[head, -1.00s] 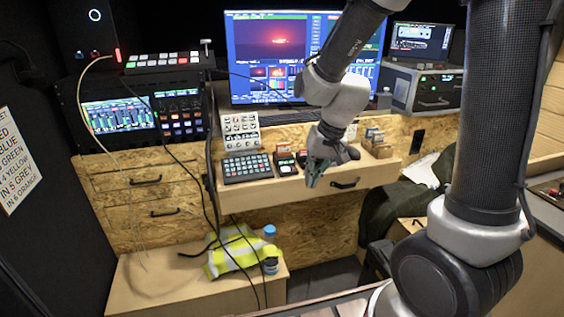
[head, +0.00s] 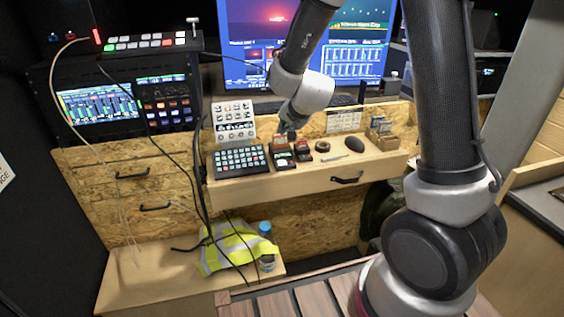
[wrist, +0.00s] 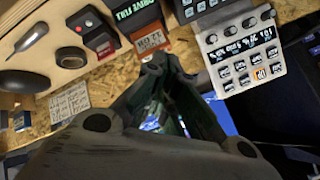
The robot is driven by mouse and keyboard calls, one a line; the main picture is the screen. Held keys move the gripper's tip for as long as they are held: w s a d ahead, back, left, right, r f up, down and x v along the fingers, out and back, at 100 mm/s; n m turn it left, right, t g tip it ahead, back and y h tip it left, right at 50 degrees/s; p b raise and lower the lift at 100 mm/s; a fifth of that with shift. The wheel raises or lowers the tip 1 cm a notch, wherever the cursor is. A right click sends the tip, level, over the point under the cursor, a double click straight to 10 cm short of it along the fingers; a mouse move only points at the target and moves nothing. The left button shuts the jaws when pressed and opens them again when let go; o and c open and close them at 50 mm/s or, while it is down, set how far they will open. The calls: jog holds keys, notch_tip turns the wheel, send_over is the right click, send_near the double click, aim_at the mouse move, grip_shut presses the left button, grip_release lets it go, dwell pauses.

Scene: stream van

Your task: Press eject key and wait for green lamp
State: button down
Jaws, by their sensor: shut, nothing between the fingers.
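Two small dark devices, one on the left (head: 282,156) and one on the right (head: 303,150), sit on the wooden shelf beside the keypad. In the wrist view, one device (wrist: 96,32) carries a red part, and an orange label (wrist: 151,39) lies by a black display block (wrist: 137,14). Which part is the eject key is not clear. No lit green lamp can be made out on these devices. My gripper (wrist: 157,66) is shut and empty, its tips close to the orange label; touching or apart cannot be told. In the head view my gripper (head: 289,131) is just behind the devices.
A black keypad (head: 240,162) lies to the left, with a white labelled panel (head: 234,122) behind it. A roll (head: 322,146), a mouse (head: 355,144) and card boxes (head: 380,132) are to the right. Cables hang before the drawers. A hi-vis vest (head: 235,250) lies below.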

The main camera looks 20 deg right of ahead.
aim_at(283, 154)
jog(key=shift+f, duration=0.1)
jog(key=shift+f, duration=4.35)
jog(key=shift+f, duration=0.1)
jog(key=shift+f, duration=0.3)
